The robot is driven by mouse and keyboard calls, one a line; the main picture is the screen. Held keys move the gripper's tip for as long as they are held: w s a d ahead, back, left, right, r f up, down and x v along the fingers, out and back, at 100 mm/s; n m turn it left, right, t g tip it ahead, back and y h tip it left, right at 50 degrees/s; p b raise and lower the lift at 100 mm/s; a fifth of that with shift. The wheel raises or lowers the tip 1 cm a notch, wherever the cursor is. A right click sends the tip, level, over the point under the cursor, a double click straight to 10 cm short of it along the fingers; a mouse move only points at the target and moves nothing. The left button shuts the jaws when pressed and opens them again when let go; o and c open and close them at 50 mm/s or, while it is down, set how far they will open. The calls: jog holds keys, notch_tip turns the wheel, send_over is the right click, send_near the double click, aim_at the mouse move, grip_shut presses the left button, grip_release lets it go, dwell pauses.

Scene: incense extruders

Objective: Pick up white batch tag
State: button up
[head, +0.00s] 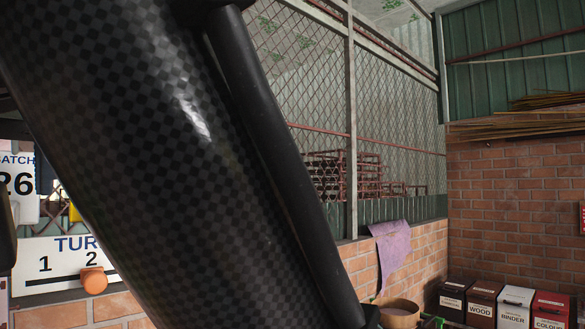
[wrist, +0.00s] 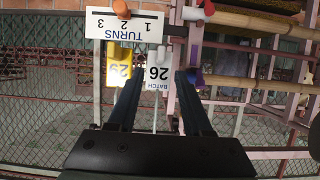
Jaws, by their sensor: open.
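The white batch tag (wrist: 158,72), marked BATCH 26, hangs upside down in the wrist view. It also shows at the left edge of the head view (head: 20,185), partly cut off. My gripper (wrist: 159,80) is open, with one finger on each side of the white tag in the wrist picture. I cannot tell how far the tag is from the fingertips or whether they touch it. In the head view my arm covers much of the left and middle, and the jaws cannot be made out.
A yellow numbered tag (wrist: 118,72) hangs close beside the white one. A white TURNS board (wrist: 125,25) with an orange peg (head: 93,280) is near the tags. Wooden rollers or poles (wrist: 250,22) are close by. Labelled bins (head: 515,305) stand at the far right.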

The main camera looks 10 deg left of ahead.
jog(key=shift+p+x, duration=1.25)
jog(key=shift+x, duration=1.65)
jog(key=shift+d+f, duration=0.1)
jog(key=shift+f, duration=0.05)
grip_shut()
